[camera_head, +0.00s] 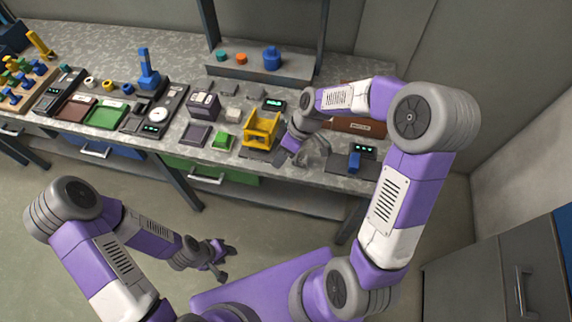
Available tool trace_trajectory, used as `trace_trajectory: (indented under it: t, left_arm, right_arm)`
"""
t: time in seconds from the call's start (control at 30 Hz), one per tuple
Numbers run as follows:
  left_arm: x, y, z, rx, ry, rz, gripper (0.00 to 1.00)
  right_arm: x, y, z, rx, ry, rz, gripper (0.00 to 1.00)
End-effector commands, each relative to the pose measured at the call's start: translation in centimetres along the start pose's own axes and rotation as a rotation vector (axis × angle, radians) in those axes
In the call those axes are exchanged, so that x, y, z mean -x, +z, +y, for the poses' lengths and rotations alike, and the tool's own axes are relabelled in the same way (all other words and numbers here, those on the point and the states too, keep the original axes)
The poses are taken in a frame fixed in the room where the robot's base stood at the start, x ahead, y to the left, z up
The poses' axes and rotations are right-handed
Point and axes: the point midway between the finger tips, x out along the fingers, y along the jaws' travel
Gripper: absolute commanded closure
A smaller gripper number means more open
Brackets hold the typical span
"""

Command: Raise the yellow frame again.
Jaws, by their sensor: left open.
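The yellow frame (261,131) stands upright on a dark base on the grey speckled workbench, near the front edge. My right gripper (283,154) is just right of the frame, low over the bench. Its fingers are small and partly hidden by its own wrist, so I cannot tell whether they touch the frame. My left gripper (221,263) hangs in front of the bench, away from it, open and empty.
A green block (222,141) and a dark pad (196,134) lie left of the frame. A small blue part (354,161) stands to the right near a green-lit display (364,149). A raised shelf (250,68) is behind. The floor before the bench is clear.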

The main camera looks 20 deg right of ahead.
Motion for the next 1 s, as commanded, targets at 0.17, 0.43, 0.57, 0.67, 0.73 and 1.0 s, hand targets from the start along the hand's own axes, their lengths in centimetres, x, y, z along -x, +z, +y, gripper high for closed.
trace_trajectory:
  t: [0.17, 0.43, 0.57, 0.67, 0.73, 1.0]
  left_arm:
    - [-0.1, 0.0, 0.0, 0.000, 0.000, 0.000, 0.57]
    - [-0.1, 0.0, 0.0, 0.000, 0.000, 0.000, 0.57]
    - [-0.1, 0.0, 0.0, 0.000, 0.000, 0.000, 0.57]
    - [-0.1, 0.0, 0.0, 0.000, 0.000, 0.000, 0.57]
    - [-0.1, 0.0, 0.0, 0.000, 0.000, 0.000, 0.57]
    - [-0.1, 0.0, 0.0, 0.000, 0.000, 0.000, 0.57]
  right_arm:
    - [-0.4, 0.1, 0.1, -0.012, 0.002, -0.001, 0.62]
    - [-0.4, 0.1, 0.1, -0.012, 0.001, -0.001, 0.62]
    - [-0.4, 0.1, 0.1, -0.012, 0.001, 0.000, 0.62]
    - [-0.5, 0.2, 0.1, -0.014, 0.001, -0.001, 0.62]
    - [-1.1, 0.4, 0.0, -0.033, 0.000, -0.004, 0.62]
    - [-12.2, 5.4, -1.4, -0.420, 0.025, -0.039, 0.62]
